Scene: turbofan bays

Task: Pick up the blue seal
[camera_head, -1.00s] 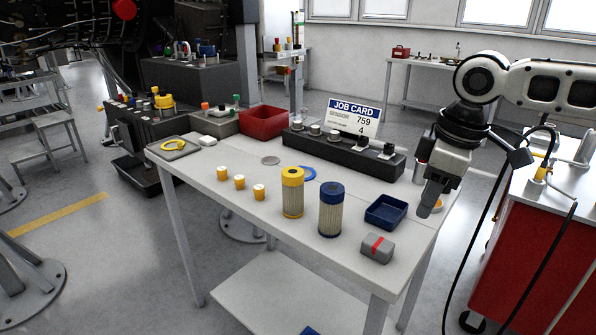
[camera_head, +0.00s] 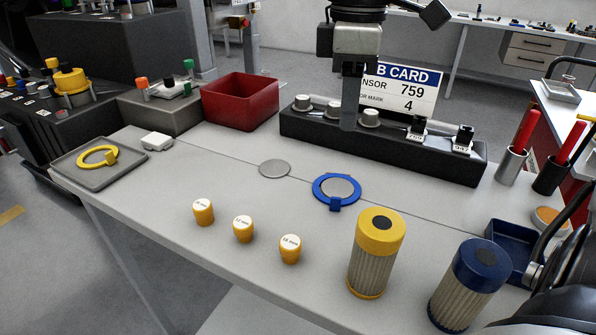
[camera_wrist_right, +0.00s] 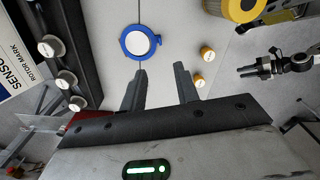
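The blue seal (camera_head: 337,203) is a flat ring with a small tab, lying on the bench around a grey disc. It also shows in the right wrist view (camera_wrist_right: 128,48), beyond my fingers. My right gripper (camera_head: 349,122) points down and overlaps the black rack and job card in the head view. In the right wrist view its two fingers (camera_wrist_right: 159,80) are apart with nothing between them, and the seal is clear of them. My left gripper (camera_wrist_right: 245,71) shows small at the right of that view, its opening unclear; it is not seen in the head view.
A yellow filter (camera_head: 375,260), a blue filter (camera_head: 465,290) and yellow caps (camera_head: 243,229) stand in front of the seal. The black rack (camera_head: 440,160) with the job card (camera_head: 408,92) stands behind. A bare grey disc (camera_head: 274,169) lies left. A red bin (camera_head: 240,103) is behind left.

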